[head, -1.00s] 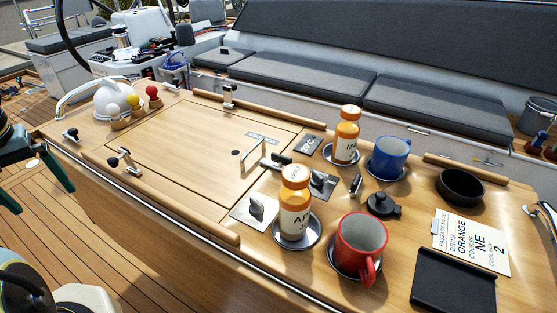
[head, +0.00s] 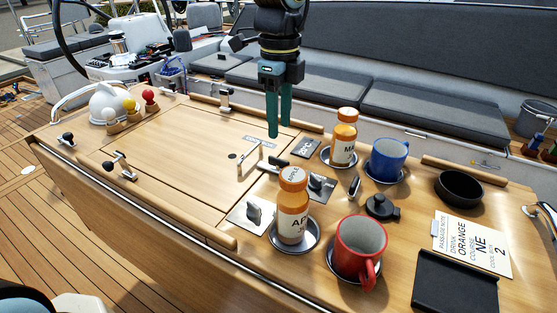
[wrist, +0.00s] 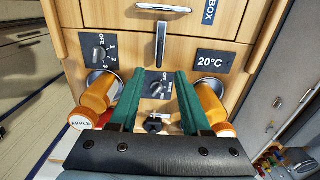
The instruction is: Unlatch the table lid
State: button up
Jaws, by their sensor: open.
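The wooden table lid (head: 180,150) lies closed and flush in the tabletop. A metal bar handle (head: 250,160) stands near its right edge, and a short dark-ended lever (head: 272,163) sits beside it at that edge. In the wrist view the lever (wrist: 160,42) points down from the lid edge, below the bar handle (wrist: 163,9). Black clamp-like fittings stand at the lid's far edge (head: 225,99) and near edge (head: 120,165). My gripper (head: 279,132) points down above the lid's far right part, open and empty; in the wrist view its fingers (wrist: 158,75) are apart.
An apple bottle (head: 293,210), another orange bottle (head: 343,145), a red mug (head: 358,250) and a blue mug (head: 389,158) crowd the right side. Knob plates (head: 254,211) (head: 319,186) and a 20°C plate (head: 304,148) lie between. Wooden rails edge the table.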

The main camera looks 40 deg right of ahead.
aim_at(278, 159)
notch_tip(278, 159, down, 10)
jog(key=shift+w+f+p, duration=0.1)
jog(key=shift+f+p, duration=0.1)
jog(key=shift+p, duration=0.95)
grip_shut()
